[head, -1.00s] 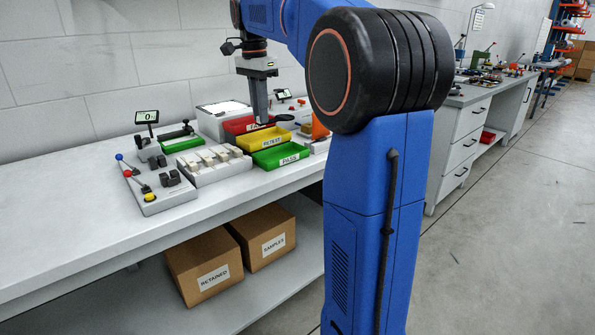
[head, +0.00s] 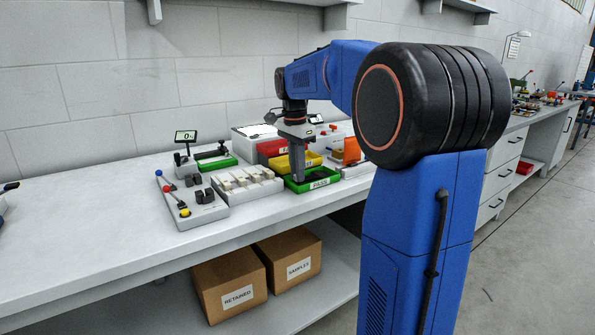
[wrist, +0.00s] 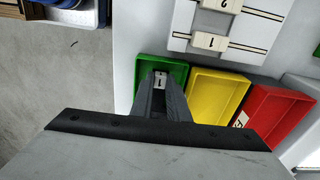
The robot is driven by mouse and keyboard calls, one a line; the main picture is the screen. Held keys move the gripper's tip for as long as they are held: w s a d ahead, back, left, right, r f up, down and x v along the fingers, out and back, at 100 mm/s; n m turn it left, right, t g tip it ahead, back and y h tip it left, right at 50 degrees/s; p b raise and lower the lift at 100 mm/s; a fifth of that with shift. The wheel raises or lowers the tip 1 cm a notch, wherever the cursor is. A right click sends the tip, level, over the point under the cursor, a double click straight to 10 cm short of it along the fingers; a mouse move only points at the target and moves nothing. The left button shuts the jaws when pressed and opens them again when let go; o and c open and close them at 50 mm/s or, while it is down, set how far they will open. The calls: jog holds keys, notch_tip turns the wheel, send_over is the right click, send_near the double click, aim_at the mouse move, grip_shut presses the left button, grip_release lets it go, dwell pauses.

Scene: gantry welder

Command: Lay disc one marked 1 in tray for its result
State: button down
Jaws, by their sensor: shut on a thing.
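My gripper (head: 297,178) points straight down with its tips at the left part of the green tray (head: 320,183), whose front label appears to read PASS. In the wrist view the gripper (wrist: 161,98) is shut on a small pale piece marked 1, disc one (wrist: 160,80), at the green tray (wrist: 181,72). Most of the disc is hidden by the fingers, and I cannot tell whether it touches the tray floor. The yellow tray (wrist: 217,95) and the red tray (wrist: 278,118) stand beside the green one.
A pale rack (head: 240,184) with several white blocks stands left of the trays; in the wrist view one block (wrist: 210,41) is marked 1. A lever panel (head: 190,212) and a small display (head: 186,136) stand farther left. An orange piece (head: 351,150) stands right of the trays.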

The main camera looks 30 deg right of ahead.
jog(key=shift+f, duration=0.65)
jog(key=c, duration=1.7)
grip_release()
jog(key=shift+r, duration=0.1)
jog(key=r, duration=1.3)
jog(key=shift+a, duration=0.3)
